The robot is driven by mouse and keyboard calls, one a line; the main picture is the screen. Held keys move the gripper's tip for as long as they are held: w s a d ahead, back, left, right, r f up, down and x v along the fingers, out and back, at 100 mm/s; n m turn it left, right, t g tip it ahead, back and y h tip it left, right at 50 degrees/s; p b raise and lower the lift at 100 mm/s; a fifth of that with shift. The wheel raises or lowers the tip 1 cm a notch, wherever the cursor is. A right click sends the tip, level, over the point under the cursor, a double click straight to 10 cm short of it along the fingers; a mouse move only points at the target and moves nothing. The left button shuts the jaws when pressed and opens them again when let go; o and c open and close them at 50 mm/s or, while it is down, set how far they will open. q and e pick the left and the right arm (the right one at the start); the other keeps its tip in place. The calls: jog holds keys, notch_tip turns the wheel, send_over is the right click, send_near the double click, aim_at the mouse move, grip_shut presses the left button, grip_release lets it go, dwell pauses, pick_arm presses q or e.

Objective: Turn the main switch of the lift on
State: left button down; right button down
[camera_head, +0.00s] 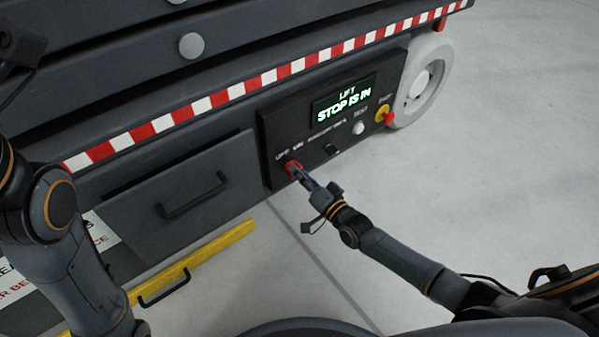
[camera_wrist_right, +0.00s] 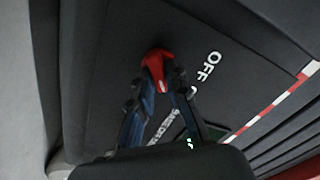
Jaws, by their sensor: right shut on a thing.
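The lift's dark control panel (camera_head: 330,105) has a lit screen (camera_head: 343,103) reading "LIFT STOP IS IN". The red main switch (camera_head: 291,167) is at the panel's lower left, under the OFF and ON marks. My right gripper (camera_head: 297,170) is at this switch. In the right wrist view the red switch (camera_wrist_right: 157,66) sits between the fingertips of my right gripper (camera_wrist_right: 160,82), which is shut on it; the OFF mark (camera_wrist_right: 208,66) is beside it. My left arm is at the left edge; its gripper is not clearly in view.
A red and yellow stop button (camera_head: 383,114), a white button (camera_head: 358,128) and a small black switch (camera_head: 332,150) are on the panel. A drawer with a black handle (camera_head: 192,196) is to the left. A yellow bar (camera_head: 215,246) lies below. The floor right is clear.

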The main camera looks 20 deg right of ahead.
jog(key=shift+f+m, duration=0.1)
jog(key=shift+m, duration=1)
jog(key=c, duration=1.3)
grip_release()
jog(key=shift+s+d, duration=0.1)
